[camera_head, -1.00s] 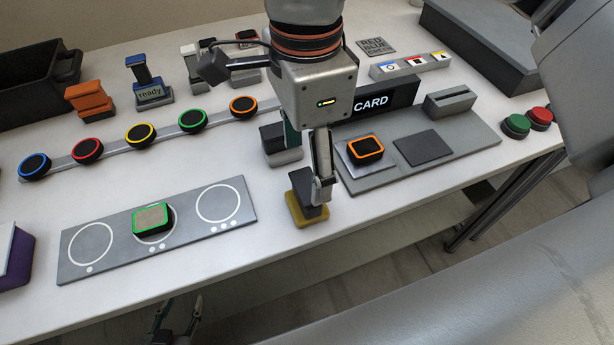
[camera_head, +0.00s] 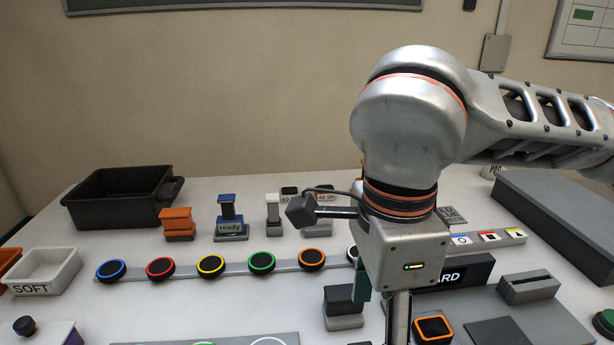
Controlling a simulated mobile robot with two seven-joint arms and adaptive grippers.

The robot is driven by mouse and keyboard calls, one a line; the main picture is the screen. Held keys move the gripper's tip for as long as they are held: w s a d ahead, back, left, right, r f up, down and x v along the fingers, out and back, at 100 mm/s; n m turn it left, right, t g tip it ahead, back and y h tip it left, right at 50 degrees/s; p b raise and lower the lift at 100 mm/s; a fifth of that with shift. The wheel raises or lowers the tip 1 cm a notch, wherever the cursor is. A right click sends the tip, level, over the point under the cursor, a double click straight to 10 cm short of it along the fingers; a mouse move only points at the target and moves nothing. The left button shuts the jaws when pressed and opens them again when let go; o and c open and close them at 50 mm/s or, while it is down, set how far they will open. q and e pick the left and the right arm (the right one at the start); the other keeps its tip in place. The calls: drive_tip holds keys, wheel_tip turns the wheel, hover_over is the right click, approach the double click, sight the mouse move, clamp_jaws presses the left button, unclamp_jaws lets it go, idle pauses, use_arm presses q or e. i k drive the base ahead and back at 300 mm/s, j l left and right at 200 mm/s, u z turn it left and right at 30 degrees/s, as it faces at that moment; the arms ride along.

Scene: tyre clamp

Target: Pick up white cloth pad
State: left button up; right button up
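Two pieces could be the white cloth pad, and I cannot tell which. A dark-topped block with a pale base (camera_head: 344,322) stands on the table just left of my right gripper. A slim white-topped piece with a grey base (camera_head: 273,212) stands farther back, right of the blue "ready" piece (camera_head: 230,217). My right gripper (camera_head: 399,333) points down at the lower middle. Its fingertips are cut off by the bottom edge, so its opening and any contents are hidden. My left gripper is out of view.
A black bin (camera_head: 120,214), orange blocks (camera_head: 178,223) and a white SOFT tray (camera_head: 45,282) stand at left. A strip of ringed discs (camera_head: 235,266) crosses the table. A CARD block (camera_head: 457,275) and slotted block (camera_head: 528,287) stand right of the gripper. A large grey box (camera_head: 560,225) is at far right.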

sight(340, 313)
drive_tip(key=k, duration=1)
